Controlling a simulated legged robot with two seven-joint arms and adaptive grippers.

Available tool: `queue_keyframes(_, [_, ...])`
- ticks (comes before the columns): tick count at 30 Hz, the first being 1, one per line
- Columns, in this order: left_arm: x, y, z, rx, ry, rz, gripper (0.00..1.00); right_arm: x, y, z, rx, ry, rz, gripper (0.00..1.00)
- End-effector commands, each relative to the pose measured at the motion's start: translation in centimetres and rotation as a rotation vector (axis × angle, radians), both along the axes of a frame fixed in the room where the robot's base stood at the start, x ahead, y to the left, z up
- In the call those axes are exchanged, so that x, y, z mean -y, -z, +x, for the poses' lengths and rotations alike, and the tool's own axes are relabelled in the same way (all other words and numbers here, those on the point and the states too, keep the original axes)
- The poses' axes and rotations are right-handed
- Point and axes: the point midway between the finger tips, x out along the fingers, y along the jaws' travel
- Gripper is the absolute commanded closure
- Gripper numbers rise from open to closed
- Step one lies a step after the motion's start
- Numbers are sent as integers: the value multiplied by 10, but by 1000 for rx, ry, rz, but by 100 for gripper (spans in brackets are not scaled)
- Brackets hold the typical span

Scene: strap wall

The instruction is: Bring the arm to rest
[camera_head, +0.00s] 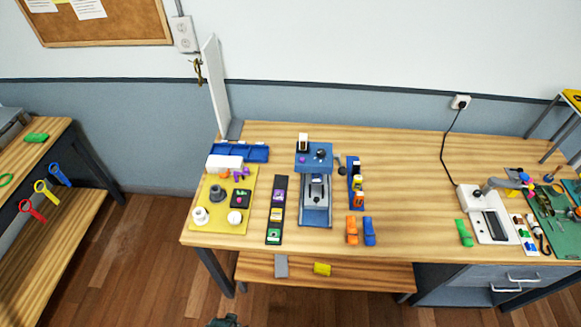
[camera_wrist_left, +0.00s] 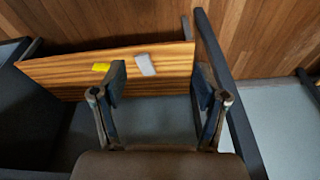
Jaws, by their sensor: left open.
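My left gripper (camera_wrist_left: 160,88) is open in the left wrist view, with its two dark fingers well apart and nothing between them. Beyond the fingers is the wooden lower shelf (camera_wrist_left: 120,62) of the bench, carrying a grey block (camera_wrist_left: 145,64) and a yellow block (camera_wrist_left: 101,67). In the head view a small dark part of my own arm shows at the bottom edge, below the shelf (camera_head: 340,273); its fingers cannot be made out there. The right gripper is in neither view.
A wooden workbench (camera_head: 420,160) holds a yellow mat (camera_head: 215,222), a blue press-like device (camera_head: 315,185), a white device (camera_head: 488,225) and several small parts. A white upright panel (camera_head: 215,85) with a brass hook stands at its back left. A side table (camera_head: 50,235) stands left; the floor between is clear.

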Motion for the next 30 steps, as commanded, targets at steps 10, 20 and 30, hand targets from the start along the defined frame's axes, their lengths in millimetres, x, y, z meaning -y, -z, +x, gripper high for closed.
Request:
queue_keyframes(10, [-16,196,-110,-105,20,12,27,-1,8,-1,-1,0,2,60])
queue_keyframes(20, [-34,248,-198,-145,31,19,27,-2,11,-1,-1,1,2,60])
queue_keyframes(30, [-34,249,-203,-147,32,20,27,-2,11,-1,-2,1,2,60])
